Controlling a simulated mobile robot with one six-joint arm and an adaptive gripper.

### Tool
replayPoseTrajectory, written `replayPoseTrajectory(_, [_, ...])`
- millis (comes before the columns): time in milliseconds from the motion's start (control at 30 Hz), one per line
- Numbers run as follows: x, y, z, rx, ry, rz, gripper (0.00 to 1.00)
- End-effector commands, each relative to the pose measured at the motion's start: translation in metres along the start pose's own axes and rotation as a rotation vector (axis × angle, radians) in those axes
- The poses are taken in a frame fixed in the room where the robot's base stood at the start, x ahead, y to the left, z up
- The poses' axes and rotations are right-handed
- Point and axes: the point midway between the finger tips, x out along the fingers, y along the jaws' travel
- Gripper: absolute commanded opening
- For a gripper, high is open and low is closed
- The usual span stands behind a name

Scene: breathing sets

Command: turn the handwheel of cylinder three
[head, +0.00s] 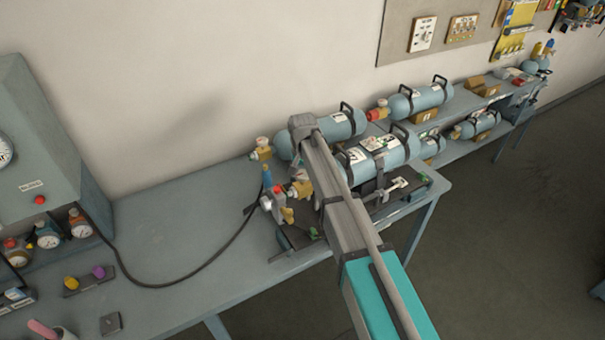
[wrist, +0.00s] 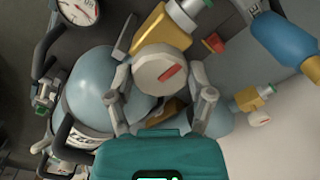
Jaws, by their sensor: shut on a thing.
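A pale round handwheel (wrist: 160,72) with a red mark on its face sits between the two fingers of my gripper (wrist: 159,86) in the wrist view. The fingers are shut on its rim from both sides. A brass and white valve body (wrist: 168,28) adjoins it. A light blue cylinder (wrist: 100,85) lies to the left, with part of a label showing; I cannot read its number. In the head view a blue cylinder (head: 385,158) lies in a dark stand at the bench end. My arm covers part of its valve end and hides my fingers there.
A pressure gauge (wrist: 78,8) and a blue fitting (wrist: 285,40) are near the wheel.

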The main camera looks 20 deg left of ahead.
Motion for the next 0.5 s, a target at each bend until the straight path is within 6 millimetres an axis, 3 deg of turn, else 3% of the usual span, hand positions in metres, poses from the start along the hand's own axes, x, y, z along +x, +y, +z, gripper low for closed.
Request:
replayPoseTrajectory(67, [0.0002, 0.0001, 0.0004, 0.002, -0.001, 0.000, 0.21])
replayPoseTrajectory(100, [0.0002, 0.0002, 0.0004, 0.002, -0.001, 0.000, 0.74])
replayPoseTrajectory(233, [0.0001, 0.0001, 0.0003, 0.001, -0.001, 0.000, 0.98])
replayPoseTrajectory(500, [0.0000, 0.0000, 0.0001, 0.000, 0.000, 0.000, 1.00])
